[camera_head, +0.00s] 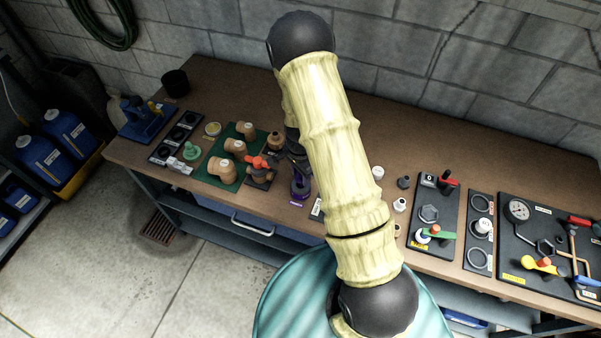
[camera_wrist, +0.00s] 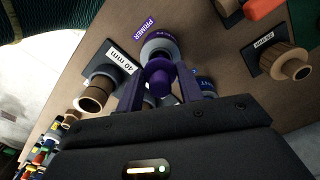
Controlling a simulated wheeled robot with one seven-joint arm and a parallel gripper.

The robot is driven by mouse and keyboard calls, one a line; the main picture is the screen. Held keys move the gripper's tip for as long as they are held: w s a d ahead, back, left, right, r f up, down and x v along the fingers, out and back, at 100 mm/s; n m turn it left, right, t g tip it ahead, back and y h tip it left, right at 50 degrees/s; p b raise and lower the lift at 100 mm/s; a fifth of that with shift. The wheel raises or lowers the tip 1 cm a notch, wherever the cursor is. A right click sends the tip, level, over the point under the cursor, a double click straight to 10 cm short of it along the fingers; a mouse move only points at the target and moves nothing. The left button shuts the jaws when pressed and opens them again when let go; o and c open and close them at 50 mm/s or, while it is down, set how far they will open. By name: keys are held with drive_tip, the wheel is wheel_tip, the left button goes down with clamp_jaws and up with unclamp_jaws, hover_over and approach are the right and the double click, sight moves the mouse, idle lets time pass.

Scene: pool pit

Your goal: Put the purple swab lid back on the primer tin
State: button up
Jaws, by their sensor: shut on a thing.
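The primer tin (camera_wrist: 160,43) is purple with a pale rim and stands beside a purple PRIMER label (camera_wrist: 144,28) in the wrist view. In the head view purple shows at the tin (camera_head: 300,188), below my gripper (camera_head: 291,158), partly hidden by my arm. The purple swab lid (camera_wrist: 160,76) is between the fingers of my gripper (camera_wrist: 168,88), which is shut on it. The lid overlaps the near side of the tin in the wrist view. I cannot tell whether they touch. Any swab under the lid is hidden.
A blue-labelled tin (camera_wrist: 206,86) stands close beside the right finger. A brown pipe stub in a 40 mm holder (camera_wrist: 98,90) is at the left. A red-handled valve (camera_head: 257,163) and the green mat (camera_head: 215,172) lie left of the primer tin on the bench.

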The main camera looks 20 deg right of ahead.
sight(300, 179)
drive_tip(key=shift+f+b, duration=1.2)
drive_tip(key=shift+f, duration=0.5)
idle(0.5)
drive_tip(key=o, duration=1.3)
drive_tip(key=shift+r, duration=0.15)
drive_tip(key=shift+r+p, duration=3.05)
drive_tip(key=shift+r, duration=0.85)
